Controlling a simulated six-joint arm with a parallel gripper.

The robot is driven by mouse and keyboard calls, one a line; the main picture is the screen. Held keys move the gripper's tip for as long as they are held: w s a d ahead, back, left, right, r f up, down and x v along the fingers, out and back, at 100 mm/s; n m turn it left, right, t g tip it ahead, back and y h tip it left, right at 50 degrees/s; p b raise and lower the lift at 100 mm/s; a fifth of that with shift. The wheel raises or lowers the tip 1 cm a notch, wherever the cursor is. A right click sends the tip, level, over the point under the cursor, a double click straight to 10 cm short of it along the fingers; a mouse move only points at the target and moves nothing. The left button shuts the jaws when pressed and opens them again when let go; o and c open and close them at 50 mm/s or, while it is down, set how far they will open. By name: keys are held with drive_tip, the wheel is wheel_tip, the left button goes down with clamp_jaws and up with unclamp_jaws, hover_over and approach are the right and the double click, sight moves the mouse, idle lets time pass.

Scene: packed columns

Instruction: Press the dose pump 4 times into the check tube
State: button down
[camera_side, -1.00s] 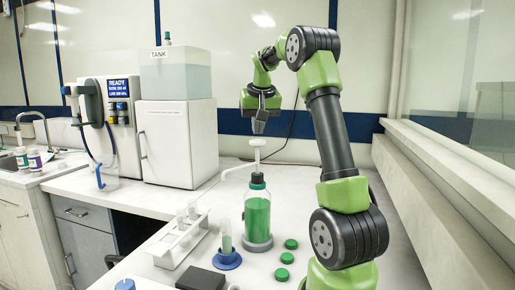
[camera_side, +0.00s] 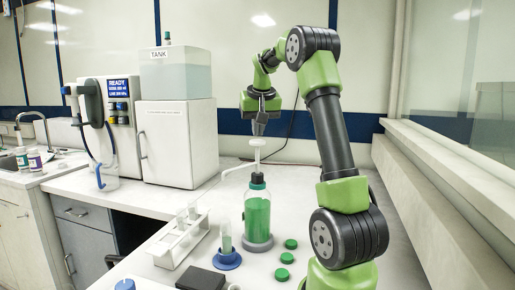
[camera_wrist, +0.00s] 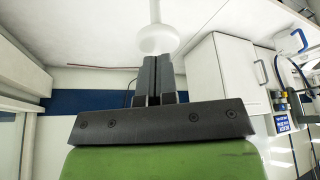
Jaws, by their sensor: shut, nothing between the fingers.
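The dose pump is a clear bottle of green liquid (camera_side: 257,220) with a black collar and a white pump head (camera_side: 257,143) on a stem. Its white spout (camera_side: 236,170) reaches left. A clear tube (camera_side: 226,238) with a little pale green in its lower part stands upright in a blue round base (camera_side: 227,260), left of the bottle. My gripper (camera_side: 259,132) points down, shut and empty, with its tips right at the top of the pump head. In the wrist view the shut fingers (camera_wrist: 158,62) end at the white head (camera_wrist: 157,40); I cannot tell whether they touch.
A white rack (camera_side: 180,242) with tubes stands left of the blue base. Several green caps (camera_side: 286,258) lie right of the bottle. A dark block (camera_side: 201,279) is in front. A white cabinet with a tank (camera_side: 175,80) stands behind left.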

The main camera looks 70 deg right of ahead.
sight(258, 140)
drive_tip(key=shift+f, duration=1.75)
drive_tip(key=shift+r, duration=2.15)
drive_tip(key=shift+r, duration=0.1)
wheel_tip(258, 140, up, 4)
drive_tip(key=shift+r, duration=0.4)
